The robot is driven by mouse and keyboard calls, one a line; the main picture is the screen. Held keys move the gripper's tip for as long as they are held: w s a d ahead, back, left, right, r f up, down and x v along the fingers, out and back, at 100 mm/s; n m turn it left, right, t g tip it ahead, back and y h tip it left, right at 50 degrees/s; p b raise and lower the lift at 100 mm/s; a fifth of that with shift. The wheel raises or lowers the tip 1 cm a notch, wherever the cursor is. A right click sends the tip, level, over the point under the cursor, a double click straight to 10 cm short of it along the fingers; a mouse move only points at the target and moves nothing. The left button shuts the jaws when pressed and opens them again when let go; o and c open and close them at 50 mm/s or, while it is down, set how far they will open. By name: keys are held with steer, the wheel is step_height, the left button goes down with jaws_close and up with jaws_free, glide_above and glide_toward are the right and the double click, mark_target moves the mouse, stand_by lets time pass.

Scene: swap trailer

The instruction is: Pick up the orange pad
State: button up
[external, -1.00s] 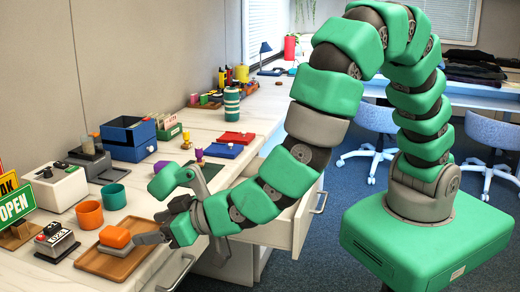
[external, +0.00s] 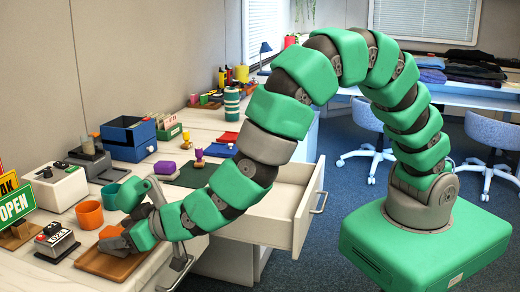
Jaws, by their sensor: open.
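The orange pad (external: 109,233) sits on a small brown wooden tray (external: 112,266) near the front left of the counter. It is partly hidden behind my gripper. My gripper (external: 117,243) is open, low over the tray, with its dark fingers right at the pad. I cannot tell whether the fingers touch the pad or stand around it.
An open drawer (external: 270,210) juts out to the right, below my arm. A blue box (external: 128,137) stands farther back.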

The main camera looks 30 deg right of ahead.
steer(key=c, duration=1)
steer(key=shift+r, duration=0.1)
steer(key=shift+c, duration=0.4)
steer(key=shift+r+p, duration=0.75)
steer(key=shift+r, duration=1.1)
steer(key=s+d, duration=0.4)
steer(key=d, duration=0.9)
steer(key=shift+s+r, duration=0.15)
steer(key=shift+r, duration=0.3)
steer(key=shift+s+d+r+b, duration=0.1)
steer(key=shift+d+b, duration=0.5)
steer(key=shift+b, duration=0.35)
steer(key=shift+s+d+r+b, duration=0.1)
steer(key=shift+d+b, duration=0.45)
steer(key=shift+b, duration=0.35)
